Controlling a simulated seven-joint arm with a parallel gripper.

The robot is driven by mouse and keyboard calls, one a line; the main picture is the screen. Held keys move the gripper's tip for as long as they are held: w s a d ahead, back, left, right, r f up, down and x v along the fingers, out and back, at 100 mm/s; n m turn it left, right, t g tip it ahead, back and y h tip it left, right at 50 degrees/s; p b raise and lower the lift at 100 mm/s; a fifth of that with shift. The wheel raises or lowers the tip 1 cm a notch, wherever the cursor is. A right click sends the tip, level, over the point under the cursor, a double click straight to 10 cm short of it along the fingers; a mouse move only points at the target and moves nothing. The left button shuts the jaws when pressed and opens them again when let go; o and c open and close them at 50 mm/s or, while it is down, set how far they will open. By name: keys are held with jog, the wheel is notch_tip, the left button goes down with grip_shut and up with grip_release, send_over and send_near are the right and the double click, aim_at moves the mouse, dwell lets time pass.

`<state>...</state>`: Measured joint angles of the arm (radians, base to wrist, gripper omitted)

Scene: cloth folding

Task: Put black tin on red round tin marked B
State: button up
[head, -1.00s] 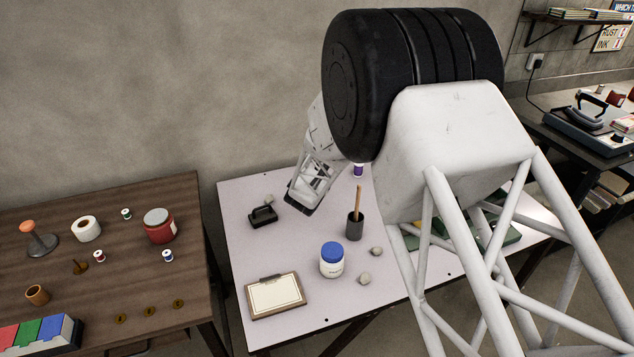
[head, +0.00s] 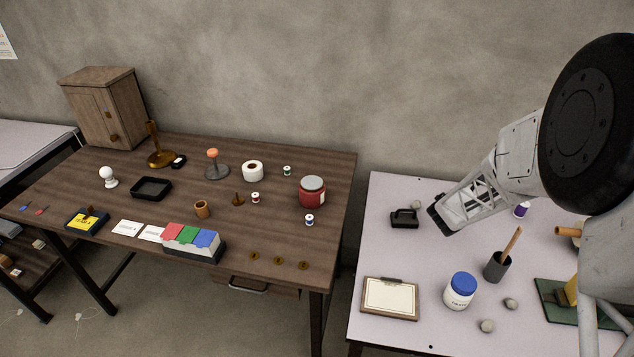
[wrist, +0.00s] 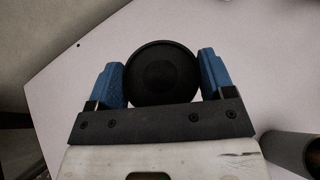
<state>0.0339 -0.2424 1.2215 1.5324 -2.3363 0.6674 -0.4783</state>
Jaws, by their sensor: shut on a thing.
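A round black tin (wrist: 163,72) sits between the two blue fingers of my gripper (wrist: 160,62) in the wrist view, and the fingers are shut on it. In the head view my arm's dark end (head: 441,216) is over the white table, and the fingers and the held tin cannot be made out there. A red round tin (head: 312,194) with a grey lid stands upright near the right end of the brown table. It has a pale label, too small to read. The held tin is well apart from it.
The white table (head: 420,255) bears a black stamp-like object (head: 404,218), a clipboard (head: 390,298), a blue-lidded jar (head: 460,290) and a dark cup (head: 497,264). Small spools (head: 309,220) and a white roll (head: 252,171) stand near the red tin. A gap separates the tables.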

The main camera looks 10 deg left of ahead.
jog(key=s+a+r+n+t+y, duration=0.1)
jog(key=s+a+r, duration=0.15)
jog(key=a, duration=0.85)
jog(key=s+a+r+n+y, duration=0.1)
jog(key=s+a+r+y, duration=0.15)
jog(key=a, duration=0.85)
jog(key=s+a+r+n+y, duration=0.1)
jog(key=s+a+r, duration=0.1)
jog(key=s+a, duration=0.4)
jog(key=s+a+r+n+t+y, duration=0.1)
jog(key=s+a+r+n, duration=0.1)
jog(key=s+a, duration=0.5)
jog(key=a+r, duration=0.1)
jog(key=a, duration=0.5)
jog(key=shift+s+r, duration=0.15)
jog(key=shift+r, duration=0.15)
send_over(311, 183)
jog(key=shift+f, duration=0.75)
jog(key=shift+f, duration=0.1)
jog(key=shift+f+y, duration=0.25)
jog(key=shift+f, duration=1.45)
jog(key=shift+f, duration=0.15)
jog(key=o, duration=1.1)
